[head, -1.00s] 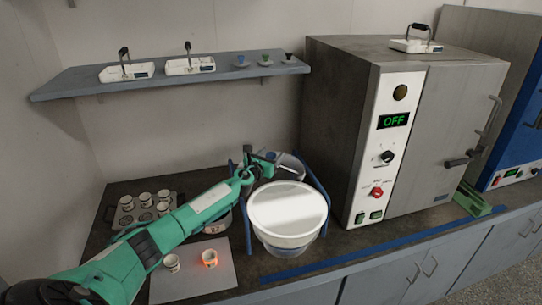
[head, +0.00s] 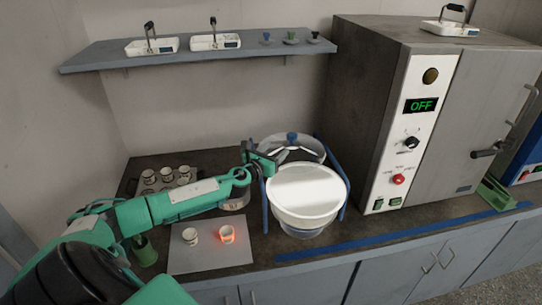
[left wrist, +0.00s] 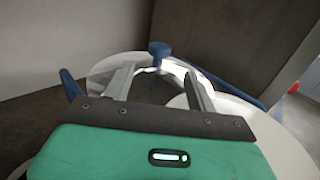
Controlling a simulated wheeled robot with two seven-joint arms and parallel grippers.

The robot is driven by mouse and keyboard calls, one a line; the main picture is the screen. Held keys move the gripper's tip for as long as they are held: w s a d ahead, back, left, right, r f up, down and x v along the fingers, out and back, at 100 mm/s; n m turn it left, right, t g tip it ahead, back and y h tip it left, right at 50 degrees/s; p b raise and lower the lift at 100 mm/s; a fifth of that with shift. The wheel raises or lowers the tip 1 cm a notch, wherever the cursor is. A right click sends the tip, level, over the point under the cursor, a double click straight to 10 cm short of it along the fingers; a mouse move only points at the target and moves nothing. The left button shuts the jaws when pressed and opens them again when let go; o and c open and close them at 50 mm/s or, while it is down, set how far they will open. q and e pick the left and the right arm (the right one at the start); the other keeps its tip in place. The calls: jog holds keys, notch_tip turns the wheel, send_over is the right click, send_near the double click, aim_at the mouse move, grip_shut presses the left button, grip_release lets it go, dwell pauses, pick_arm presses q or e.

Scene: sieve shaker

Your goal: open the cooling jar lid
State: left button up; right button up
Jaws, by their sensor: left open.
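The cooling jar's round, clear lid (head: 308,152) with its blue knob (head: 292,137) is behind the large white bowl in the head view. The lid seems to lie level on the jar; the seam is hidden by the bowl and gripper. My left gripper (head: 263,157) is open and empty just left of the knob, apart from it. In the left wrist view, the knob (left wrist: 159,48) stands beyond the two fingertips (left wrist: 158,78), roughly centred between them. My right gripper is not in view.
The white bowl (head: 306,192) sits close in front, beside a blue frame (head: 265,208). A grey oven (head: 365,110) stands to the right. More cups stand at the back left.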

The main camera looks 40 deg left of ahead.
pick_arm(q)
jog(key=shift+s+d, duration=0.1)
jog(key=shift+s, duration=0.85)
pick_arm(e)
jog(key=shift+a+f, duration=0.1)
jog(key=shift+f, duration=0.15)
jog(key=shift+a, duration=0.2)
